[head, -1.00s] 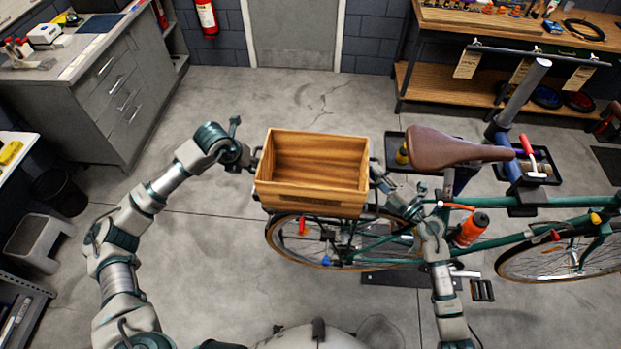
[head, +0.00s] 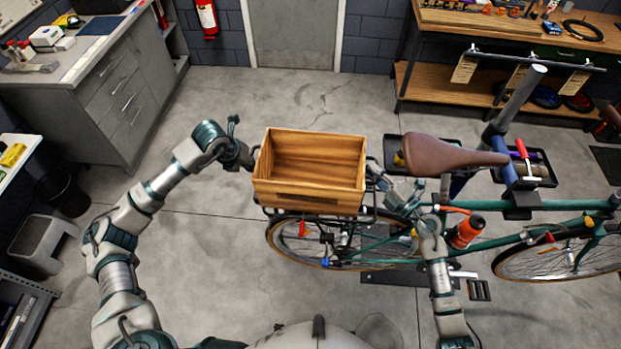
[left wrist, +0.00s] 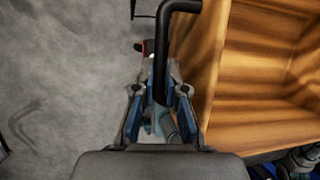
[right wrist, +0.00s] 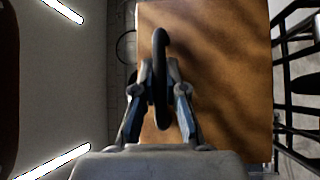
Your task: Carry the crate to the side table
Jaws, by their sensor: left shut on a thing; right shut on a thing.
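The wooden crate (head: 310,197) is open-topped and looks empty. It is roughly level at the rear of the green bike, over the black rear rack (head: 270,213). I cannot tell whether it touches the rack. My left gripper (head: 249,160) is shut on the black handle at the crate's left end; the left wrist view shows the handle (left wrist: 161,60) between the fingers. My right gripper (head: 376,173) is shut on the right-end handle, which shows in the right wrist view (right wrist: 161,70). A white-topped table (head: 14,165) at the left edge may be the side table.
The bike's brown saddle (head: 450,156) and orange bottle (head: 466,232) are close to my right arm. A grey drawer cabinet (head: 120,100) stands back left, with a grey step stool (head: 42,243) and dark bin (head: 62,190) nearer. The floor between them and the bike is clear.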

